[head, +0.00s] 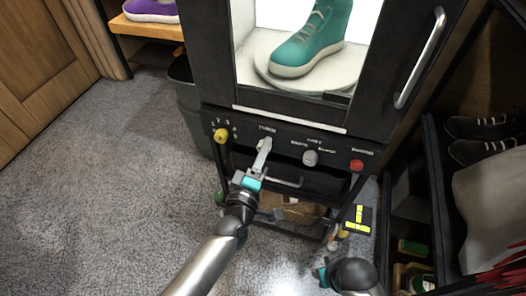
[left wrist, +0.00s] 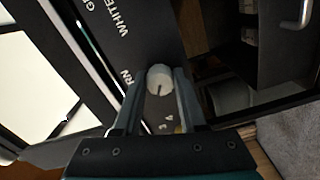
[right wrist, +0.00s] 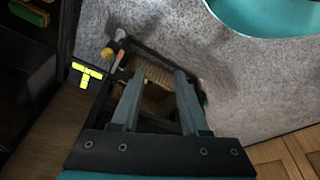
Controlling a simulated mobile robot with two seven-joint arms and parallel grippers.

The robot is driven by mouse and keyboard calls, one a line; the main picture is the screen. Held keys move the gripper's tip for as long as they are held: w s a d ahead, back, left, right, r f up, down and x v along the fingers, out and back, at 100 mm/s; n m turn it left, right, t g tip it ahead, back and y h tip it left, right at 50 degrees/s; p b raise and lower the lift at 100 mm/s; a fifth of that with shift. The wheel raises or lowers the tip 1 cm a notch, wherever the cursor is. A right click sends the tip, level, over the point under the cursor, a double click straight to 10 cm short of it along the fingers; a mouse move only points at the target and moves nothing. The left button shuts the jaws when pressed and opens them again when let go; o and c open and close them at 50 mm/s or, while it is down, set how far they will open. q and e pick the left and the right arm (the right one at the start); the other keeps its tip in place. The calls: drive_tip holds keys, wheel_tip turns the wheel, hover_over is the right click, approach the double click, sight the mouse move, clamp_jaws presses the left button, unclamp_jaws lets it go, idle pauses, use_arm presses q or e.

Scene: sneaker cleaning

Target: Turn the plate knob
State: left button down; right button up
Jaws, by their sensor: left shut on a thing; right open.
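The plate knob (head: 264,143) is a small white round dial under a "TURN"-like label on the black front panel. In the left wrist view the knob (left wrist: 159,78) sits between my fingertips, with a dark line on its face. My left gripper (head: 263,152) is shut on it; the fingers also show in the left wrist view (left wrist: 158,92). The round white plate (head: 350,72) is in the lit cabinet above, with a teal sneaker (head: 317,38) on it. My right gripper (head: 321,274) is low at the front, open and empty in the right wrist view (right wrist: 157,85).
The panel (head: 285,141) also holds a yellow knob (head: 221,135), another pale knob (head: 310,158) and a red button (head: 356,165). A drawer handle (head: 285,182) sticks out below. A shoe rack (head: 440,190) stands at right. The carpet at left is clear.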

use_arm(q)
drive_tip(key=shift+n+b, duration=0.65)
drive_tip(key=shift+n, duration=2.45)
use_arm(e)
drive_tip(key=shift+w+r, duration=0.25)
drive_tip(key=shift+r, duration=0.45)
drive_tip(key=shift+w+r, duration=0.25)
drive_tip(key=shift+r, duration=0.55)
drive_tip(key=shift+s, duration=0.1)
use_arm(q)
drive_tip(key=shift+c, duration=2.3)
unclamp_jaws()
drive_tip(key=shift+s, duration=0.1)
